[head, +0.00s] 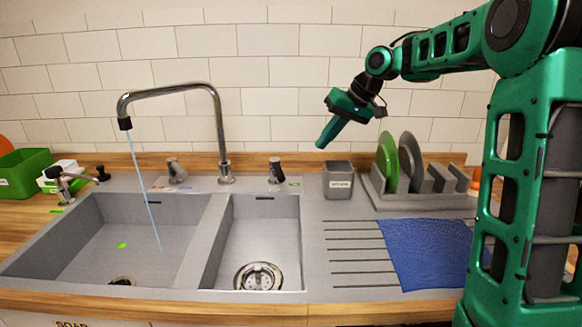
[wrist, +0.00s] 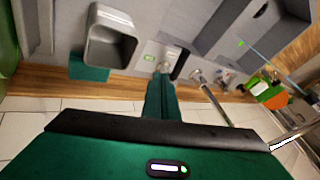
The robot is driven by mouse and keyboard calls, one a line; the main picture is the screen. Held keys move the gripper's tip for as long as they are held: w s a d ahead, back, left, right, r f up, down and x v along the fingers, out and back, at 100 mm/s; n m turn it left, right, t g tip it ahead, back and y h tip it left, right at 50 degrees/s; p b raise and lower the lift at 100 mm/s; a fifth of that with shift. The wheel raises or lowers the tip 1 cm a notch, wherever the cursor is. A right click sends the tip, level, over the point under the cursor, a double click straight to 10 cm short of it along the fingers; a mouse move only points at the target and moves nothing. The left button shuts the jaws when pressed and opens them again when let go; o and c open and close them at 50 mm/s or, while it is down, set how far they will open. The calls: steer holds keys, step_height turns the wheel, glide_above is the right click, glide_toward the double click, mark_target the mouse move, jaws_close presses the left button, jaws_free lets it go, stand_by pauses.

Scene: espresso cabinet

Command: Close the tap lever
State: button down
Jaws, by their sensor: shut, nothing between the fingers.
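The tall chrome tap (head: 222,130) stands behind the sink. A thin blue water stream (head: 147,200) runs from its black spout into the left basin. A dark-topped lever (head: 276,172) stands to the right of the tap base, beside a small green label; it also shows just beyond my fingertips in the wrist view (wrist: 165,66). Another lever (head: 175,170) stands to the left of the tap base. My gripper (head: 321,145) is shut and empty, tilted down to the left, above the grey holder and up to the right of the right lever. It appears apart from both levers.
The grey square holder (head: 338,182) stands below my gripper. A rack (head: 425,200) with a green and a grey plate stands to the right. A blue cloth (head: 428,254) covers part of the drainboard. A green box (head: 22,173) and a small dispenser (head: 63,182) are at the left.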

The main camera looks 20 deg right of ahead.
mark_target(278, 169)
steer(key=w+a+f, duration=0.4)
steer(key=a+f, duration=0.4)
steer(key=f, duration=0.1)
steer(key=shift+w+a, duration=0.2)
steer(key=shift+a, duration=0.05)
steer(key=shift+d, duration=0.1)
stand_by(0.4)
